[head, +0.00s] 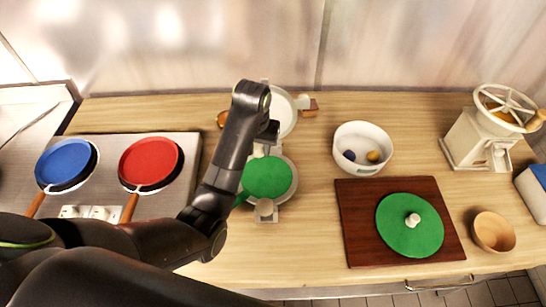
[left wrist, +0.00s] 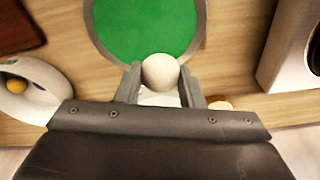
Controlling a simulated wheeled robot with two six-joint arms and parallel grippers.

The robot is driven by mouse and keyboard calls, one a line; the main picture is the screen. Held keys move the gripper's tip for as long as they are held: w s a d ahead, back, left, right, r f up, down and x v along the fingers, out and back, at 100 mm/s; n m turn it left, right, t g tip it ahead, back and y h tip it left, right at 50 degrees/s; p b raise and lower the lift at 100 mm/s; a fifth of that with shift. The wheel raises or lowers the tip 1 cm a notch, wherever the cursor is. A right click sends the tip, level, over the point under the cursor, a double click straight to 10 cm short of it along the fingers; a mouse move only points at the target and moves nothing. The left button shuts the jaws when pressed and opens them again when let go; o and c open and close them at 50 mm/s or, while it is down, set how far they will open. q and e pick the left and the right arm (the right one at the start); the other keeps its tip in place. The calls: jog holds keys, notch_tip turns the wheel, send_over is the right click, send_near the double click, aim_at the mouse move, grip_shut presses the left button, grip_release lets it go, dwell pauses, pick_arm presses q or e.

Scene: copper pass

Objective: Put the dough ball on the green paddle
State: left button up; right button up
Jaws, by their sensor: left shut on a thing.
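My left gripper (head: 262,147) is shut on a pale round dough ball (left wrist: 160,71), held between its two fingertips (left wrist: 163,88) in the left wrist view. A green round paddle (head: 267,178) lies on a grey round plate left of the centre of the counter, and it also fills the top of the left wrist view (left wrist: 146,28). The gripper is at the paddle's far edge in the head view. The ball overlaps the paddle's edge in the left wrist view; I cannot tell whether they touch. The gripper mostly hides the ball in the head view. My right gripper is out of view.
A second green disc (head: 395,232) with a pale knob-like piece lies on a dark board (head: 358,244). A white bowl (head: 362,137) holds small balls. Blue (head: 63,160) and red (head: 150,161) pans sit on the stove. A grinder (head: 470,140) and wooden bowl (head: 493,232) stand right.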

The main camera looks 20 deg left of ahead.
pick_arm(q)
notch_tip(320, 180, up, 2)
jog(key=s+d+p, duration=0.1)
jog(key=d, duration=0.1)
send_over(266, 174)
jog(key=f, duration=0.5)
jog(key=shift+s+f, duration=0.2)
jog(key=shift+s, duration=0.05)
notch_tip(266, 174, down, 4)
jog(key=shift+d+r+p, duration=0.1)
jog(key=shift+r+p, duration=0.1)
jog(key=shift+p, duration=0.2)
jog(key=shift+f, duration=0.4)
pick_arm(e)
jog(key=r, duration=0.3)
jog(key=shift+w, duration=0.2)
pick_arm(q)
jog(key=o, duration=1)
jog(key=shift+f, duration=0.1)
